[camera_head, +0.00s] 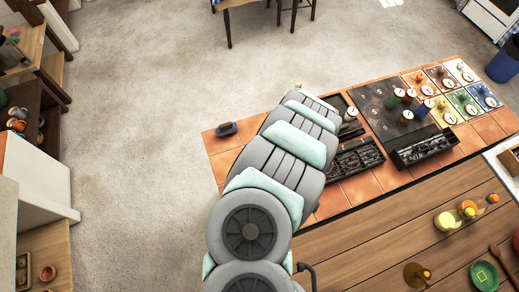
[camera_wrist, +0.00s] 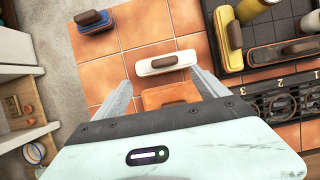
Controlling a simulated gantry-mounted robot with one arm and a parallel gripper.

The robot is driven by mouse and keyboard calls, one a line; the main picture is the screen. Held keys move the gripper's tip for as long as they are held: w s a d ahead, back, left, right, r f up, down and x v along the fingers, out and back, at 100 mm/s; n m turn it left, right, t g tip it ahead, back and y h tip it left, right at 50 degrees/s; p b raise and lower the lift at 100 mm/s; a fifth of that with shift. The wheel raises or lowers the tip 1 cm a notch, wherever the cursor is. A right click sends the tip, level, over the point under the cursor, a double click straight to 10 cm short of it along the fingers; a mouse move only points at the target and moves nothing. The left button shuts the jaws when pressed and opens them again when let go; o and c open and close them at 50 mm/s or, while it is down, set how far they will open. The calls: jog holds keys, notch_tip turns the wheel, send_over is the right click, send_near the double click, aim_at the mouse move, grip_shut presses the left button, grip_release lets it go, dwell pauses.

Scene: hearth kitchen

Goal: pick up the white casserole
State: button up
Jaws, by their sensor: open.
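The white casserole (camera_wrist: 152,68) is a long, narrow dish with a brown bar handle on its lid. It sits on the orange tiles in the wrist view. My gripper (camera_wrist: 160,76) is open, with one finger toward each end of the casserole. The fingertips appear at or just short of its near side, and I cannot tell the height gap. Nothing is between the fingers except the view of tiles and dishes. In the head view my arm hides both the casserole and my gripper.
An orange dish (camera_wrist: 170,95) lies close below the white one, partly behind my gripper body. A blue dish (camera_wrist: 92,27) stands at the counter's left edge, also in the head view (camera_head: 227,129).

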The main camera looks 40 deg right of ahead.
jog(key=shift+s+d+b+x, duration=0.1)
jog(key=shift+d+b+x, duration=0.1)
jog(key=shift+x, duration=1.1)
jog(key=shift+s+d+b+x, duration=0.1)
jog(key=shift+d+b+x, duration=0.15)
jog(key=shift+x, duration=1.1)
jog(key=shift+s+d+b+x, duration=0.1)
jog(key=shift+d+b+x, duration=0.1)
jog(key=shift+x, duration=2.35)
jog(key=shift+w+a+f, duration=0.1)
jog(key=shift+w+a, duration=0.05)
jog(key=shift+w, duration=0.05)
grip_shut()
